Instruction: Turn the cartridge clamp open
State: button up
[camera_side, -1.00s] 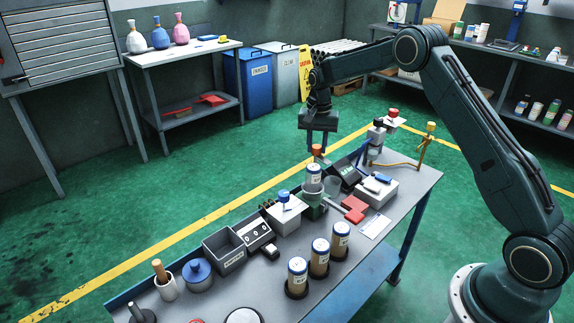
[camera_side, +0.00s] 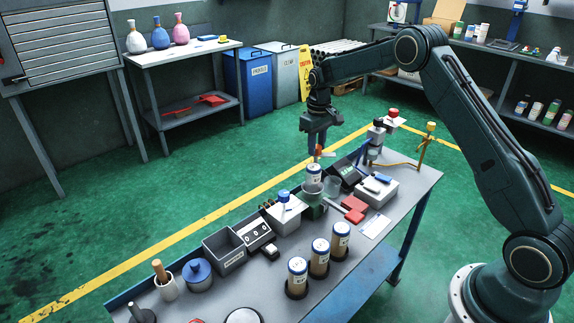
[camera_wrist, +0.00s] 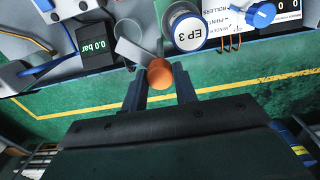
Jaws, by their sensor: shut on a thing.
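The cartridge clamp shows an orange knob (camera_wrist: 160,73) at the end of a pale grey lever (camera_wrist: 138,52) in the wrist view. The knob also shows small in the side view (camera_side: 320,150). My gripper (camera_side: 315,150) points down at the knob. In the wrist view, its two dark fingertips (camera_wrist: 160,86) sit on either side of the knob, shut on it. A white cartridge with a blue rim, marked EP 3 (camera_wrist: 187,28), stands right of the knob in the wrist view. It also stands just below the gripper in the side view (camera_side: 314,174). The clamp's pivot is not clear.
A box reading 0.0 bar (camera_wrist: 98,42) and a clear cup (camera_side: 331,186) stand close by. A white block with a blue knob (camera_side: 284,210) stands left of the cartridge. Several capped cartridges (camera_side: 320,258) stand along the bench front. Open floor (camera_side: 235,185) lies behind the bench.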

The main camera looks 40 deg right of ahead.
jog(key=shift+r+n, duration=0.1)
jog(key=shift+n, duration=1.3)
jog(key=o, duration=1)
jog(key=shift+c, duration=0.2)
notch_tip(320, 180, up, 14)
